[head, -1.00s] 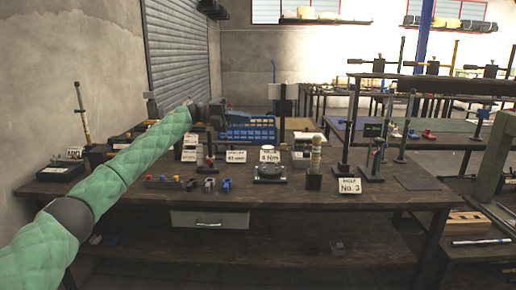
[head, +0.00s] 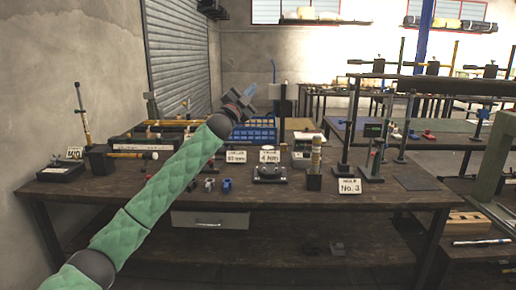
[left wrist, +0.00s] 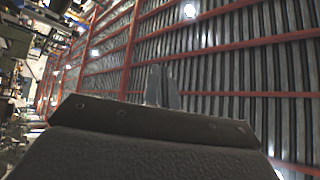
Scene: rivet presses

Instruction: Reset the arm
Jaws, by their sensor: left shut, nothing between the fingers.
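My left arm, in a green quilted sleeve, comes in from the lower left in the head view and reaches up over the workbench (head: 300,196). My left gripper (head: 248,90) is raised above the bench, in front of the blue bin rack (head: 262,131), and points up to the right. It is shut and empty. In the left wrist view its closed fingers (left wrist: 161,86) point toward the ceiling, with red beams and lamps behind them. My right gripper is in neither view.
On the bench stand label cards, a "No. 3" card (head: 349,186), a small metal fixture (head: 269,173), a wooden-handled tool in a black block (head: 315,165) and small blue clips (head: 227,184). Upright press stands (head: 350,125) rise at the right. The air above the bench's middle is clear.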

